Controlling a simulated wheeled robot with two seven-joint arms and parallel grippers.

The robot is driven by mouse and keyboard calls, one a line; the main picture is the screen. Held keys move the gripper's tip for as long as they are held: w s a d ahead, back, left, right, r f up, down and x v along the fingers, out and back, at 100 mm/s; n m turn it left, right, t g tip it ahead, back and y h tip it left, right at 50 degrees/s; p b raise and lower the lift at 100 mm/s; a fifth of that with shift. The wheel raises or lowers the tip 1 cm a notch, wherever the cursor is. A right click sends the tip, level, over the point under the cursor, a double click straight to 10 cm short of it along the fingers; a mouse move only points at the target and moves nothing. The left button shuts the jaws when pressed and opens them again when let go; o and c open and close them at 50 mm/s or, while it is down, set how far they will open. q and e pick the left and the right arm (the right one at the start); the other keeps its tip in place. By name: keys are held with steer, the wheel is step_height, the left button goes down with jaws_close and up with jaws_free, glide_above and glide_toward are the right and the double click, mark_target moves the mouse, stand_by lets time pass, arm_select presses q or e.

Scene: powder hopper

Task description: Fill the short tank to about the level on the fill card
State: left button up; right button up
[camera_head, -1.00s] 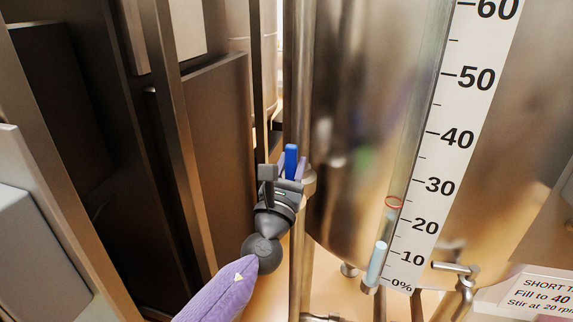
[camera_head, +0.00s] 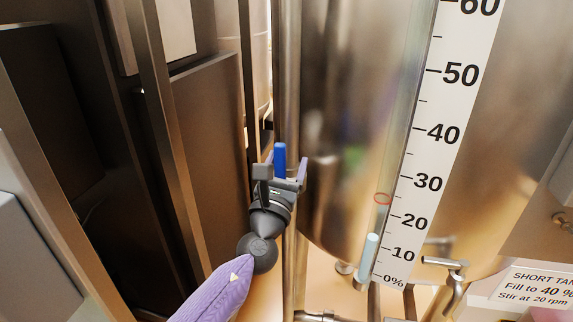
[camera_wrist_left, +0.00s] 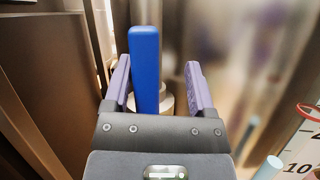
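The short tank (camera_head: 335,120) is a shiny steel vessel. Its sight tube holds a light blue column (camera_head: 369,258) that ends a little above the 10 mark of the scale (camera_head: 440,130). A red ring (camera_head: 383,198) sits on the tube between 20 and 30. The fill card (camera_head: 535,290) reads "Fill to 40 %" and "Stir at 20 rpm". A blue handle (camera_head: 280,160) stands upright by the pipe. My left gripper (camera_head: 284,172) is open around it; in the left wrist view the handle (camera_wrist_left: 145,70) lies between the fingers, nearer the left one. My right gripper is not in view.
A vertical steel pipe (camera_head: 290,80) runs close beside the handle. Dark brown panels and posts (camera_head: 215,150) crowd the left. A small tap (camera_head: 448,264) sticks out below the tank at the right.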

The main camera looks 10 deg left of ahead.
arm_select(q)
steer(key=v, duration=1)
stand_by(7.0)
